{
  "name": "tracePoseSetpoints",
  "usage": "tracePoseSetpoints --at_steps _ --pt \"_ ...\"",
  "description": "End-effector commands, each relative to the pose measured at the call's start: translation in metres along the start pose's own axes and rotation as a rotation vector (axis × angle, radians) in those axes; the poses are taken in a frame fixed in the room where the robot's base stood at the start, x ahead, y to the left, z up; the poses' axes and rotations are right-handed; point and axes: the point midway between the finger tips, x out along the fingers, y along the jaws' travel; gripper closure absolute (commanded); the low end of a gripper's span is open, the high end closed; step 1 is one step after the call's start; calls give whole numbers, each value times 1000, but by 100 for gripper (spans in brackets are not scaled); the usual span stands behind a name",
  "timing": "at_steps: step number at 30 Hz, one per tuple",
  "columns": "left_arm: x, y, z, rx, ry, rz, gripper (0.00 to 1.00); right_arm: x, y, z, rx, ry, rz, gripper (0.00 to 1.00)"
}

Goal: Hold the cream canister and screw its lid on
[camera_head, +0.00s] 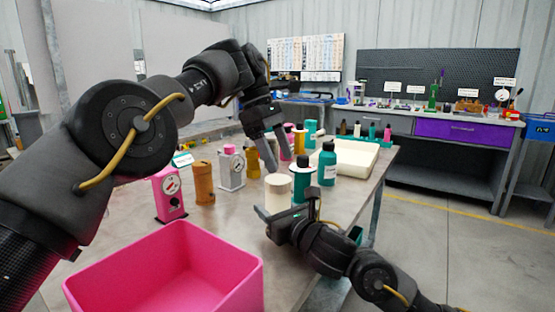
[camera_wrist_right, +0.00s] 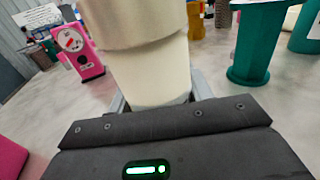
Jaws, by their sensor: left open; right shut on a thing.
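The cream canister (camera_head: 278,193) stands upright near the table's right edge, and it fills the upper middle of the right wrist view (camera_wrist_right: 148,80). There, a wider cream upper part (camera_wrist_right: 130,22) sits over the narrower body, with a step between them. It looks like the lid, but its top is out of frame and I cannot tell how tightly it sits. My right gripper (camera_head: 288,212) is shut on the canister's lower body. My left gripper (camera_head: 277,156) is open, pointing down just above the canister, with its fingers apart from it.
A pink bin (camera_head: 165,280) is in front; a cream tray (camera_head: 355,158) lies behind.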

Motion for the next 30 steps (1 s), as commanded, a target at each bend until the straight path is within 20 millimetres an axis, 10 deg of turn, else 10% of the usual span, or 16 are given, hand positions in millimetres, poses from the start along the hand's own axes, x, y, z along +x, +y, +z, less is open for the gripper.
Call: tracePoseSetpoints --at_steps 14,15,20,30 --pt "0 0 0 0 0 0 0 0 -1 -1 -1 2 -2 100" --pt "0 0 0 0 0 0 0 0 -1 -1 -1 2 -2 46" --pt "0 0 0 0 0 0 0 0 0 0 -1 1 -1 25" --pt "0 0 0 0 0 1 0 -3 -1 0 0 0 -1 24"
